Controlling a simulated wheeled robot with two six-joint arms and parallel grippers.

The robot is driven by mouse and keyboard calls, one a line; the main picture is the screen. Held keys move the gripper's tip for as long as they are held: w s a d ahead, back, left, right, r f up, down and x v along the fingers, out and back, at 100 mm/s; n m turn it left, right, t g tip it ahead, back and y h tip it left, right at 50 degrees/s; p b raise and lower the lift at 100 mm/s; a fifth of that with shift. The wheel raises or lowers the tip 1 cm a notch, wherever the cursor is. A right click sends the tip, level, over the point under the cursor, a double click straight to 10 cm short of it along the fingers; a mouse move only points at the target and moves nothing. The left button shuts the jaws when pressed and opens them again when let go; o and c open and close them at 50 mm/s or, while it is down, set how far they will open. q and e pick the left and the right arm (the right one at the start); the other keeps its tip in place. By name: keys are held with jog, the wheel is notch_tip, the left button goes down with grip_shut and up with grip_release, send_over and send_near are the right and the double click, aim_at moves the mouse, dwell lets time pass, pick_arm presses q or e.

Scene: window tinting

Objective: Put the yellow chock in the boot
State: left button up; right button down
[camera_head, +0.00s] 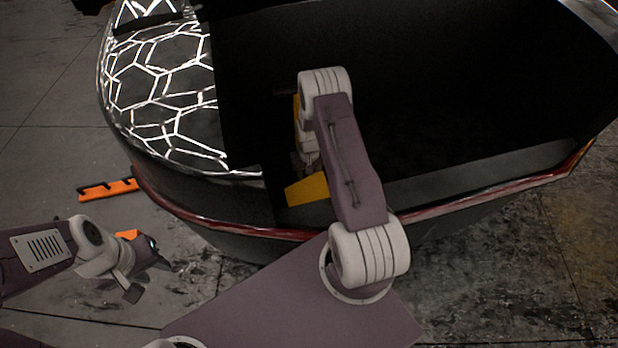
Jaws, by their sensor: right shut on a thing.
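The yellow chock (307,190) is in the open boot (460,178) of the dark car, near the boot's left side and just inside the rear sill. My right gripper (307,168) is shut on the chock from above and is partly hidden behind my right arm. I cannot tell whether the chock touches the boot floor. My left gripper (148,279) is low at the left, outside the car, with its fingers apart and empty.
An orange rack-like piece (108,189) lies on the floor left of the car. Another orange piece (127,234) shows behind my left gripper. The boot's rear lip (480,192) runs across the picture. The boot's right side looks empty but dark.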

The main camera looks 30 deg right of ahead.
jog(key=shift+w+f, duration=0.1)
jog(key=shift+f, duration=0.45)
jog(key=shift+r, duration=0.1)
jog(key=c, duration=0.7)
grip_release()
jog(key=shift+r, duration=0.15)
notch_tip(320, 180, up, 12)
jog(key=shift+f+p, duration=0.15)
jog(key=shift+p, duration=1)
